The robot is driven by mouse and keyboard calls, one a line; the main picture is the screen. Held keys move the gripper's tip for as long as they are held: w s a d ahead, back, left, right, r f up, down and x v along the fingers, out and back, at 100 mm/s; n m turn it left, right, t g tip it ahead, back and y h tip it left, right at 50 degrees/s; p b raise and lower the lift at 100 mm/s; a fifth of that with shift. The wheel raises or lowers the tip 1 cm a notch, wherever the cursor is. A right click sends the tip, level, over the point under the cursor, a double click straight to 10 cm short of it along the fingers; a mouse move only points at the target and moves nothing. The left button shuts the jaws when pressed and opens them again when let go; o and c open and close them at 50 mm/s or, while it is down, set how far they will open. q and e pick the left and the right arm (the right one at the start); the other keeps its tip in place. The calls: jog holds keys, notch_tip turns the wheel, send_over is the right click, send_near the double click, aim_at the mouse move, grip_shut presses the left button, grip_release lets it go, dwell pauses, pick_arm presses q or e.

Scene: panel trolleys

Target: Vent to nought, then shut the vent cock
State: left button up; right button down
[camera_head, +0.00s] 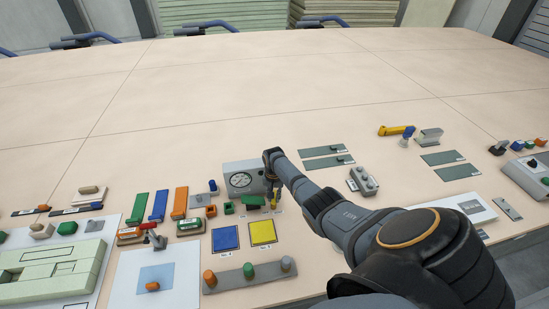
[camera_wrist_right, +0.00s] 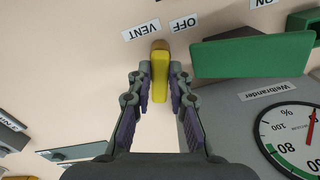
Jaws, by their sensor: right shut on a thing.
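The vent cock shows as a yellow lever (camera_wrist_right: 160,75) with a brown end, next to the VENT (camera_wrist_right: 141,29) and OFF (camera_wrist_right: 184,22) labels. Its end lies between the two labels. My right gripper (camera_wrist_right: 159,76) is shut on the lever, a finger on each side. In the head view my right gripper (camera_head: 272,196) is at the front right corner of the grey gauge box (camera_head: 231,169). The gauge dial (camera_wrist_right: 294,143) is partly cut off in the wrist view. Its red needle points away from the 80 and 100 marks; the exact reading is unclear. My left gripper is out of view.
A green block (camera_wrist_right: 250,55) is close beside the right gripper. Blue (camera_head: 225,238) and yellow (camera_head: 262,232) squares lie in front of the gauge box. A strip with several coloured knobs (camera_head: 226,281) lies nearer. The table's back half (camera_head: 250,80) is clear.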

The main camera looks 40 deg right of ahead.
jog(key=shift+w+a+n, duration=0.1)
jog(key=shift+a+n, duration=0.05)
jog(key=shift+n, duration=1.75)
jog(key=c, duration=1.2)
grip_release()
